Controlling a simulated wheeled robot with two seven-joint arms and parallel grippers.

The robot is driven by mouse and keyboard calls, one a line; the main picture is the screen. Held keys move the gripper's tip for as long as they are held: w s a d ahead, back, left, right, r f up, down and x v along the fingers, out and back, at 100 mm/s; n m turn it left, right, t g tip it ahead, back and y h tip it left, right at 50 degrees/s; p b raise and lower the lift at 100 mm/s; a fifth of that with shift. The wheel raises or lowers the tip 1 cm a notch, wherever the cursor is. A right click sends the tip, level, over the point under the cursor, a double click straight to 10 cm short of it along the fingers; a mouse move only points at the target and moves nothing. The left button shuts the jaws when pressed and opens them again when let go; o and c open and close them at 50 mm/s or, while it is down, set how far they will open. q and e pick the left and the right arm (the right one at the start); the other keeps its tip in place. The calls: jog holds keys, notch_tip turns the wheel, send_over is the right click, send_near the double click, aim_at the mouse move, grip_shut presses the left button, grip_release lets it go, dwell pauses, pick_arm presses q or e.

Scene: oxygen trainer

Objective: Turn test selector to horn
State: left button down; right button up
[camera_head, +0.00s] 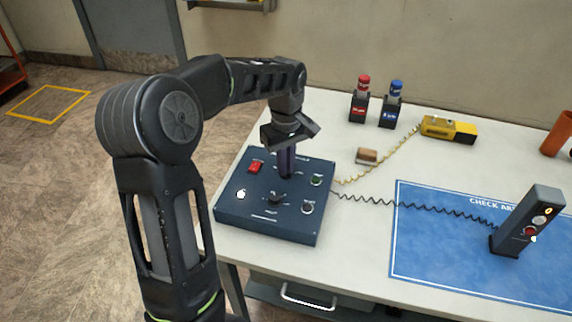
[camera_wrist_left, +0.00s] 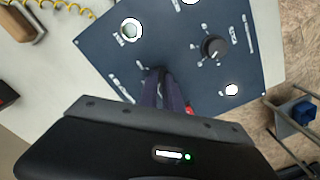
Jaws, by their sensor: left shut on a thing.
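A dark blue control box (camera_head: 235,212) stands at the left end of the white table. Its top also fills much of the left wrist view (camera_wrist_left: 190,80). My left gripper (camera_head: 287,175) points straight down onto the upper middle of this panel. In the left wrist view its fingers (camera_wrist_left: 158,76) are close together at the panel face, shut on what appears to be the test selector. That knob is hidden by the fingers, and its setting and the horn mark cannot be read. My right gripper is not in view.
A blue mat (camera_head: 440,255) holds a grey handset (camera_head: 527,220), with a coiled cord to the box. A yellow device (camera_head: 447,129) lies behind.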

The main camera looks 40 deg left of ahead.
pick_arm(q)
jog(key=shift+n, duration=1.3)
jog(key=c, duration=1.5)
grip_release()
jog(key=shift+r, duration=0.1)
notch_tip(320, 180, up, 8)
jog(key=shift+f, duration=0.2)
